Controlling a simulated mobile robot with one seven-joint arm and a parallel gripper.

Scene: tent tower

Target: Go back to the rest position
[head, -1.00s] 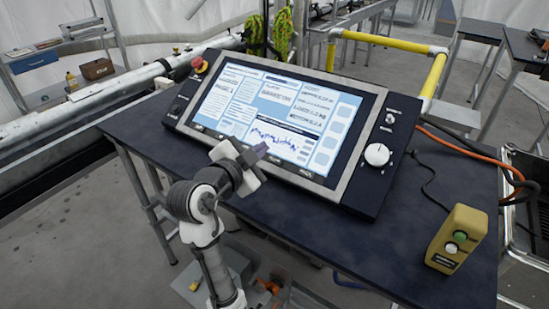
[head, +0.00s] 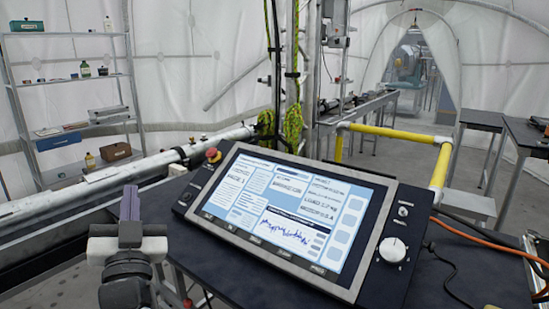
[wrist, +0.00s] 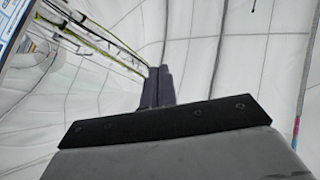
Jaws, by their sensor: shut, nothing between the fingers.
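My gripper (head: 130,205) is at the lower left of the head view, raised and pointing up, left of the control console and apart from it. Its purple-grey fingers are together and hold nothing. In the wrist view the shut fingers (wrist: 158,86) stand out against the white tent wall. The console's lit screen (head: 291,212) shows text panels and a graph. A red knob (head: 213,154) sits at its upper left corner and a white dial (head: 392,250) at its right.
The console stands on a dark table (head: 440,275). Yellow rails (head: 392,133) run behind it. Shelves (head: 75,80) with bottles and boxes stand at the left, and a long pipe (head: 60,200) crosses below them. Orange and black cables lie at the right. Space around my gripper looks clear.

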